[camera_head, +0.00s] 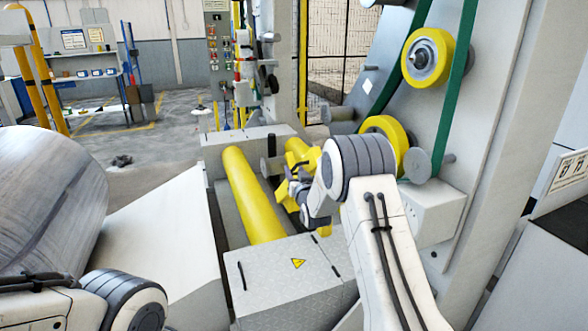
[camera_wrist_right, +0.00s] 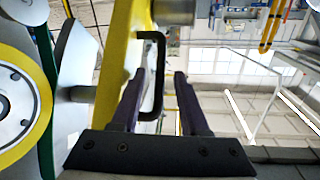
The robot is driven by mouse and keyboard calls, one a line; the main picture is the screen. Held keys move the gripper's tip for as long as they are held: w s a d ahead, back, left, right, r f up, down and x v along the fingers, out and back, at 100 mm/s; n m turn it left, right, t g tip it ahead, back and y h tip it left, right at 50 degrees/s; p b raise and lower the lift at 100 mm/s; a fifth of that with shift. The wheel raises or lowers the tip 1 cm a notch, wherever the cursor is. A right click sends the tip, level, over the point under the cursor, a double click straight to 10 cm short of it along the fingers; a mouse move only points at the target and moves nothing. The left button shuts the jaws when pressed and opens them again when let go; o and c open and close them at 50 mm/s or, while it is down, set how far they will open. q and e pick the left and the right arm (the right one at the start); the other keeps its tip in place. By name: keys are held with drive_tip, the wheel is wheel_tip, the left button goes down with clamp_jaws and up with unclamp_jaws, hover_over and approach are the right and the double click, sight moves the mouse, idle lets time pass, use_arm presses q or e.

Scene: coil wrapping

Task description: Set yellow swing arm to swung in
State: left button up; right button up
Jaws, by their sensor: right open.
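The yellow swing arm (camera_head: 298,150) shows in the head view just beyond my right wrist, partly hidden by it. In the right wrist view the yellow swing arm (camera_wrist_right: 121,50) is a bar at the upper left, with a black U-shaped handle (camera_wrist_right: 158,75) on its right side. My right gripper (camera_head: 285,190) is small and partly hidden in the head view. In the wrist view the right gripper (camera_wrist_right: 161,76) is open, with the handle showing between its two dark fingers. I cannot tell whether they touch it. My left gripper is out of view.
A yellow roller (camera_head: 250,195) lies left of my right gripper, behind a grey box with a warning sign (camera_head: 290,270). A large metal coil (camera_head: 50,205) is at the left. The machine column (camera_head: 500,120) with yellow wheels (camera_head: 427,58) and a green belt stands close on the right.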

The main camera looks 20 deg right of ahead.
drive_tip(key=shift+w, duration=0.85)
clamp_jaws()
drive_tip(key=shift+d, duration=0.1)
idle(0.8)
